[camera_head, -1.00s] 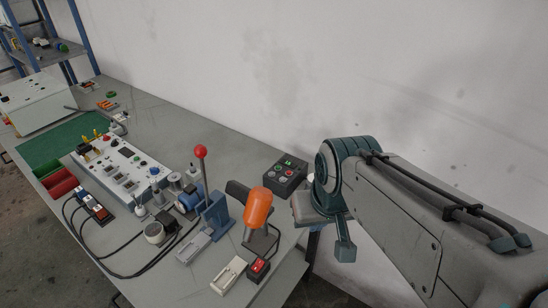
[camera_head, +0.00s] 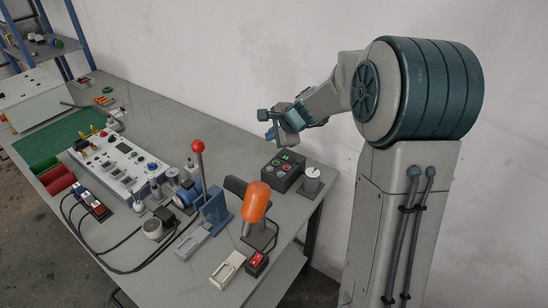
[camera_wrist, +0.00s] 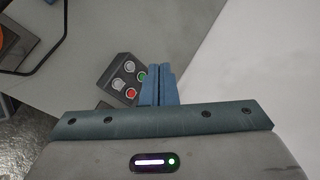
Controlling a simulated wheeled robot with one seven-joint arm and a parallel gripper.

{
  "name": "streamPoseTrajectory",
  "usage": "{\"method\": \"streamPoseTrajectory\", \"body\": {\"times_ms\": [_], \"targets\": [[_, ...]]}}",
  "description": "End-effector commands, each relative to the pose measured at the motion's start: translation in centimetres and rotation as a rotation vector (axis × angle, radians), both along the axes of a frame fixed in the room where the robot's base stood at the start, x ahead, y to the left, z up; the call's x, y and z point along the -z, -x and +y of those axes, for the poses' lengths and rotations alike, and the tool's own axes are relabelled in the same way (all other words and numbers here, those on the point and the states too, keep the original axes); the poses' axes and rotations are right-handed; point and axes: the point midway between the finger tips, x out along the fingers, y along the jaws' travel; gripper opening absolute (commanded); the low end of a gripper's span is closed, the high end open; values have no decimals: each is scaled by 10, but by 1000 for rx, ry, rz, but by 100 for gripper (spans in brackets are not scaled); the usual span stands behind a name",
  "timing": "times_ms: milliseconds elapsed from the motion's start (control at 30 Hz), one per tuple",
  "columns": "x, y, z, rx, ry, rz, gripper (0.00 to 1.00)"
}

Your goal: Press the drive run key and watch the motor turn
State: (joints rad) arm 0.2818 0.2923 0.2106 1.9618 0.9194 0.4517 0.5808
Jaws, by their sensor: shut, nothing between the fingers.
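The dark drive key box (camera_head: 283,171) sits near the back right edge of the table, with a green-lit part and several keys on top. In the wrist view the box (camera_wrist: 112,92) shows a green key (camera_wrist: 142,76), a red key (camera_wrist: 131,93) and grey keys. My gripper (camera_head: 268,132) is shut and empty, above and behind the box. In the wrist view its blue fingertips (camera_wrist: 158,69) appear just right of the green key; I cannot tell the height gap. A blue cylindrical body (camera_head: 187,194), apparently the motor, stands behind the red-knobbed lever; its shaft is not clear.
A red-knobbed lever (camera_head: 198,147) on a blue stand and an orange-capped device (camera_head: 256,203) stand left of the box. A red switch (camera_head: 256,263) lies near the front. The wall is close behind.

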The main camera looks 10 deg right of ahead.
Motion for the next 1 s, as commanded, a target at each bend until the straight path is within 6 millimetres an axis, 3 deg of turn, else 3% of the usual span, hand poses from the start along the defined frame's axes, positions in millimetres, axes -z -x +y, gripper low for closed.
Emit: {"method": "streamPoseTrajectory", "body": {"times_ms": [100,300,1000], "targets": [[20,-31,-14,152,-112,28,0],[40,-60,-29,317,-232,55,0],[54,-66,-33,356,-259,61,0]]}}
